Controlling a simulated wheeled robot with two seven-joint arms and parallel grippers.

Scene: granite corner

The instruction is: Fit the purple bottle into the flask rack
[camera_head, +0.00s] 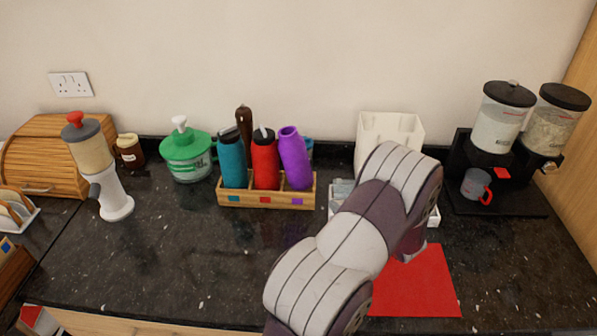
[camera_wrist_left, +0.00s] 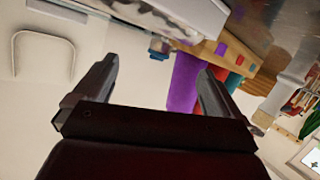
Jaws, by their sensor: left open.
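The purple bottle (camera_head: 294,158) stands in the right end of the wooden flask rack (camera_head: 268,204), above the purple square, its top leaning left. Its lower end is hidden by the rack's front rail, so I cannot tell how deep it sits. A teal bottle (camera_head: 231,162) and a red bottle (camera_head: 266,162) stand in the other places. In the left wrist view, which is upside down, my left gripper (camera_wrist_left: 158,78) is open and empty. The purple bottle (camera_wrist_left: 184,82) shows beyond its fingers, apart from them. My right gripper is out of view.
A white tray (camera_head: 434,218) sits partly behind my arm, with a white holder (camera_head: 408,124) behind it. A red mat (camera_head: 425,285) lies in front. A green-lidded container (camera_head: 187,155) stands left of the rack, a black dispenser stand (camera_head: 497,204) at right. The front left counter is clear.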

